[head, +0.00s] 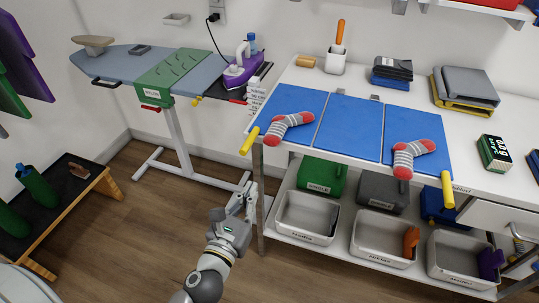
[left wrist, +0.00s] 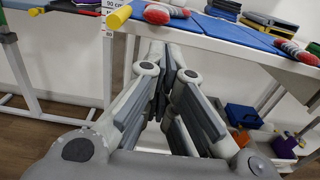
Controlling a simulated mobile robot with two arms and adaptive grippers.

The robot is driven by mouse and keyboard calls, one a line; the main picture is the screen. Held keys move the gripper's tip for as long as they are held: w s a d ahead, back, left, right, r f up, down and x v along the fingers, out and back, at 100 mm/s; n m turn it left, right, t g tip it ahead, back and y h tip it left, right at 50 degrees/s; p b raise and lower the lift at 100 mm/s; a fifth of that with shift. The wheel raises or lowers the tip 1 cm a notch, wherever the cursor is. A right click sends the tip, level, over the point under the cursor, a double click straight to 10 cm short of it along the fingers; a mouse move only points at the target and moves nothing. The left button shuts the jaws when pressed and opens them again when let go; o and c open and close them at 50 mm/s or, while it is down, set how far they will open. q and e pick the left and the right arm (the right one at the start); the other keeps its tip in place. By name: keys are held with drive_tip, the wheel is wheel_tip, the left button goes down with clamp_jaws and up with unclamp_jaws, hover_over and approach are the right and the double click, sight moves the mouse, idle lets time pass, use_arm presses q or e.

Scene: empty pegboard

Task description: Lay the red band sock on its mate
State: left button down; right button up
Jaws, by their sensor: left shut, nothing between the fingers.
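A grey striped sock with red toe and heel (head: 289,126) lies on the left part of the blue mat (head: 344,128), near its front edge. A matching sock (head: 411,156) lies on the right part of the mat. The two socks are apart, and both also show at the top of the left wrist view, one near the middle (left wrist: 166,13) and one at the right (left wrist: 297,50). My left gripper (head: 245,196) is shut and empty, in front of the table and below its top, left of the bins. My right gripper is not in view.
Yellow handles (head: 249,141) stick out at the mat's front corners. Grey bins (head: 307,218) stand on the shelf under the table. An ironing board (head: 135,64) with a purple iron (head: 242,67) stands at the left. The mat's middle is bare.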

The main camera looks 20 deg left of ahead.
use_arm(q)
drive_tip(key=p, duration=0.2)
approach(273, 144)
drive_tip(key=w+f, duration=0.1)
drive_tip(key=w, duration=0.6)
drive_tip(key=shift+f+p, duration=0.35)
drive_tip(key=shift+f, duration=0.05)
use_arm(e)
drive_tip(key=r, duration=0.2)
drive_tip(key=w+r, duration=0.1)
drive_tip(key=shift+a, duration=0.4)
use_arm(q)
drive_tip(key=shift+w, duration=0.15)
drive_tip(key=shift+w, duration=1.9)
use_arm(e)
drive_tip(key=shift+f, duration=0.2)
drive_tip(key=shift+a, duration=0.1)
